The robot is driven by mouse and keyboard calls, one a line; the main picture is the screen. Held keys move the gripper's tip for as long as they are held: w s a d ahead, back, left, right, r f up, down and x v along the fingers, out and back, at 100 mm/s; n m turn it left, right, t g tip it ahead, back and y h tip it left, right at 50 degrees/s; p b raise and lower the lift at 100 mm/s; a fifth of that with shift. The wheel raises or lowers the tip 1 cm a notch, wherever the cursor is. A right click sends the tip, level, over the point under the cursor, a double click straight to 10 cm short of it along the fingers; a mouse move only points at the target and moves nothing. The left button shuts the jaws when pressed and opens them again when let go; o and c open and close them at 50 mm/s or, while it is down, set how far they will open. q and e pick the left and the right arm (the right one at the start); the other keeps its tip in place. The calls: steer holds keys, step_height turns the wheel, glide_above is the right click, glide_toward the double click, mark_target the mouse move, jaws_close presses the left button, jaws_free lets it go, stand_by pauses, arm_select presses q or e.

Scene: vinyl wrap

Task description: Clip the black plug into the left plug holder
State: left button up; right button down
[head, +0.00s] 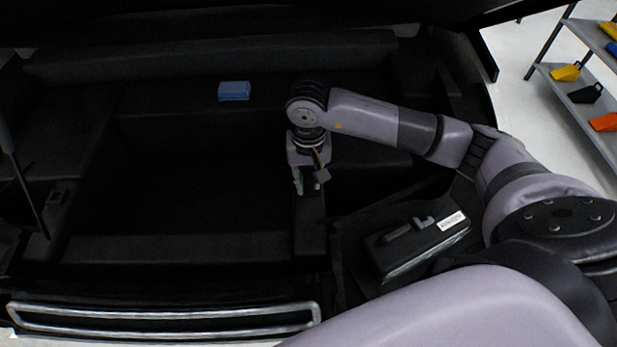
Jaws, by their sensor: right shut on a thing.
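My right gripper (309,187) points down over the middle of the dark bay, by the end of a black ledge. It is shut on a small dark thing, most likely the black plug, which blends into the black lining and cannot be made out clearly. I cannot pick out the left plug holder with certainty. A small dark fitting (57,197) sits on the left side panel, far to the left of my right gripper. My left gripper is not in view.
A blue folded cloth or block (234,91) lies on the back ledge. A black box with a white label (420,243) stands at the right. A silver grille bar (165,318) runs along the front edge. A shelf with coloured items (575,85) stands far right.

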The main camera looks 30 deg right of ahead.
steer(key=shift+s+f+b, duration=0.2)
steer(key=shift+b, duration=0.2)
stand_by(1.4)
steer(key=c, duration=1.3)
jaws_free()
steer(key=shift+c, duration=0.2)
steer(key=shift+w, duration=0.1)
steer(key=shift+r, duration=0.1)
steer(key=shift+w+r, duration=0.1)
steer(key=shift+r, duration=0.4)
step_height(320, 180, up, 10)
steer(key=shift+r, duration=0.5)
